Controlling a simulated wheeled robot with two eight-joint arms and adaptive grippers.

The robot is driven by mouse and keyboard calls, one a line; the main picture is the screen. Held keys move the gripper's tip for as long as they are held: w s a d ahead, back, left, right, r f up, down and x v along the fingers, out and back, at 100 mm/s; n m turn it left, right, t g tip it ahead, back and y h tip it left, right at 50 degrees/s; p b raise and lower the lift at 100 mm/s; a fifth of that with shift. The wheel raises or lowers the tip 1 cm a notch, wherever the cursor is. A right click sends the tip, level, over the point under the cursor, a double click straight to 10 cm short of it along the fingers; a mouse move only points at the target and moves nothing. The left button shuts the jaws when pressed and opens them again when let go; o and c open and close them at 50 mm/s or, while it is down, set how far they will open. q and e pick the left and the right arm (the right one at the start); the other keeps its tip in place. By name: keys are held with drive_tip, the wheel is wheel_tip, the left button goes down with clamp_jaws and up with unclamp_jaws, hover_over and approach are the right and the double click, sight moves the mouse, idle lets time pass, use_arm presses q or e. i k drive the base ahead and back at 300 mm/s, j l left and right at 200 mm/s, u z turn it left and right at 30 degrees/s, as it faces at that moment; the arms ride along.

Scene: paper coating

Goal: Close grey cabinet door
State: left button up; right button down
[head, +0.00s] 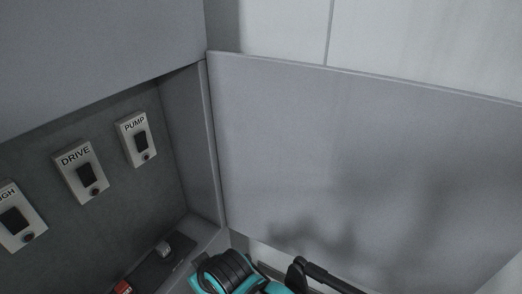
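The grey cabinet door (360,165) stands open. It is a large flat panel filling the right half of the head view, hinged along the cabinet's right edge. The grey cabinet (100,50) is on the left, with its recessed inside uncovered. A teal and black part of one of my arms (235,270) shows at the bottom centre, below the door's lower edge. Neither gripper's fingertips can be seen. A dark soft shadow falls on the lower part of the door.
Inside the cabinet are switch boxes labelled PUMP (138,138) and DRIVE (80,172), and another partly cut off at the left edge (18,216). A dark unit with a red part (148,268) sits at the cabinet's bottom. A pale panelled wall (430,45) stands behind the door.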

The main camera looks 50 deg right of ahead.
sight(386, 184)
drive_tip(key=z, duration=1.45)
